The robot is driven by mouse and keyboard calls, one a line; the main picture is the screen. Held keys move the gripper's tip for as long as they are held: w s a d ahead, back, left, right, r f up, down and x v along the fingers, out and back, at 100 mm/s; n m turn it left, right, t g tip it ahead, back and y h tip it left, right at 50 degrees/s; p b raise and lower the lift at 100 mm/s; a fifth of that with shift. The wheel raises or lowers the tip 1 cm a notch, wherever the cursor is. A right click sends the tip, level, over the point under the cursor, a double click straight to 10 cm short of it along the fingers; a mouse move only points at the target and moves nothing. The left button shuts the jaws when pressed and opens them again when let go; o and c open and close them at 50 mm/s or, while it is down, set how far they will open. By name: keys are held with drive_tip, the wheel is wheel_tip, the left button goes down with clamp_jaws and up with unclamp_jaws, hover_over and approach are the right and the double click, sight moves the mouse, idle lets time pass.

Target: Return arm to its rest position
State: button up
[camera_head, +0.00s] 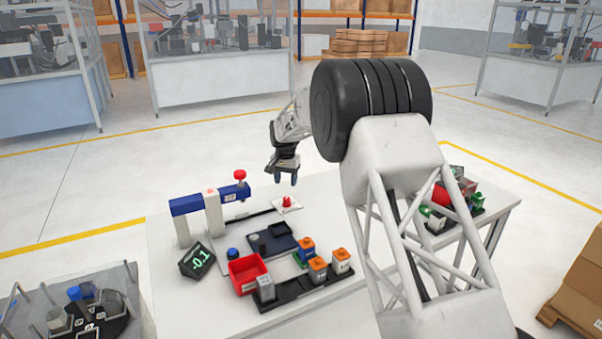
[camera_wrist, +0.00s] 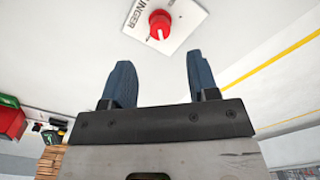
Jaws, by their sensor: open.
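My arm (camera_head: 398,170) rises over the right side of the white table and bends at a large black joint. My gripper (camera_head: 283,181) hangs above the table's far part, fingers pointing down, near the red knob on a white plate (camera_head: 287,203). In the wrist view my gripper (camera_wrist: 158,80) has its two blue fingers well apart with nothing between them. The red knob (camera_wrist: 161,20) lies beyond the fingertips there, on a plate with partly cut-off lettering. The gripper looks apart from the knob.
More parts (camera_head: 450,203) stand right of my arm. Cardboard boxes (camera_head: 581,284) are at far right.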

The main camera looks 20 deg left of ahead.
drive_tip(key=shift+d, duration=0.1)
drive_tip(key=s+d+r, duration=0.4)
drive_tip(key=d+r, duration=0.3)
drive_tip(key=d, duration=0.2)
drive_tip(key=s+d+r, duration=0.3)
drive_tip(key=d+r, duration=0.3)
drive_tip(key=d, duration=0.3)
drive_tip(key=s+d+r+t, duration=0.1)
drive_tip(key=s+d+r, duration=0.3)
drive_tip(key=s+d, duration=0.35)
drive_tip(key=s+d+r, duration=0.4)
drive_tip(key=s+d, duration=0.2)
drive_tip(key=d, duration=0.3)
drive_tip(key=s+d+r+t, duration=0.1)
drive_tip(key=s+d, duration=0.6)
drive_tip(key=s, duration=0.3)
drive_tip(key=s+d, duration=0.6)
drive_tip(key=s, duration=0.3)
drive_tip(key=s+d+f, duration=0.3)
drive_tip(key=s, duration=0.6)
drive_tip(key=s+d+f, duration=0.3)
drive_tip(key=s+d, duration=0.1)
drive_tip(key=s, duration=0.6)
drive_tip(key=shift+s+t, duration=0.2)
drive_tip(key=shift+t, duration=0.1)
drive_tip(key=shift+d+f, duration=0.1)
